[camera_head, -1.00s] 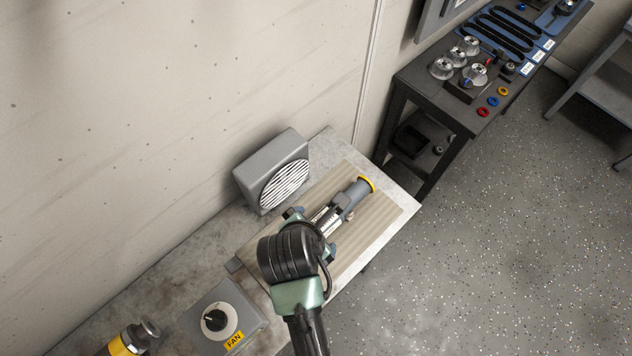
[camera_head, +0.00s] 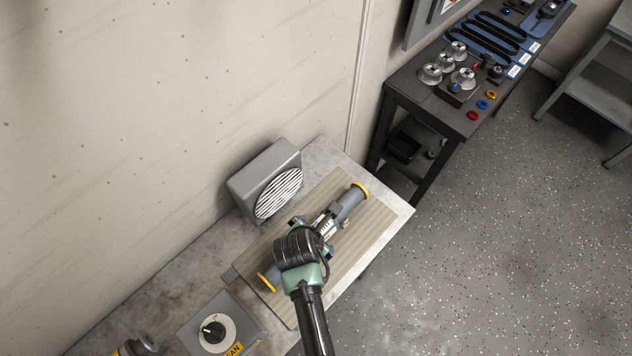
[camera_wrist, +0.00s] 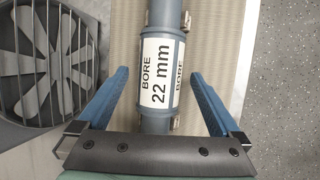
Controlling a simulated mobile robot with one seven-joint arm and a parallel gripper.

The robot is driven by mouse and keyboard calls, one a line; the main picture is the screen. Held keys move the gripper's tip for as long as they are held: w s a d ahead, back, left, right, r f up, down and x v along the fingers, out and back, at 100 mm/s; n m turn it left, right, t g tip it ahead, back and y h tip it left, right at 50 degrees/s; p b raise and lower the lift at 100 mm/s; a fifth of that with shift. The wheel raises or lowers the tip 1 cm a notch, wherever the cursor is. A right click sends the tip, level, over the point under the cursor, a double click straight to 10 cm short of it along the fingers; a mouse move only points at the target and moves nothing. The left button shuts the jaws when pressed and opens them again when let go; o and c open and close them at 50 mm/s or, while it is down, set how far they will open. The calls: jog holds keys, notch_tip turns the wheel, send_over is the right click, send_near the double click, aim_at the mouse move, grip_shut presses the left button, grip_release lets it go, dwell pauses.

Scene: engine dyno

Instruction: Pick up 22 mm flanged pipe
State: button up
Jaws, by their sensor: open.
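The 22 mm flanged pipe (camera_head: 346,206) is a grey tube with yellow-rimmed flanges at both ends. It lies diagonally on a beige ribbed mat (camera_head: 372,226) on the bench. In the wrist view its white label (camera_wrist: 161,74) reads "BORE 22 mm". My gripper (camera_wrist: 158,85) is open, with one blue finger on each side of the pipe, and a gap shows between each finger and the pipe. In the head view my gripper and wrist hide the middle of the pipe. I cannot tell how far the fingertips are above the mat.
A grey fan box (camera_head: 265,181) stands close to the left of the mat, against the wall side. A fan control box (camera_head: 219,325) with a knob sits at the near end of the bench (camera_head: 318,157). A dark table (camera_head: 455,119) with metal parts stands at the back right.

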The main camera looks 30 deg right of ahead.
jog(key=shift+x, duration=0.85)
grip_shut()
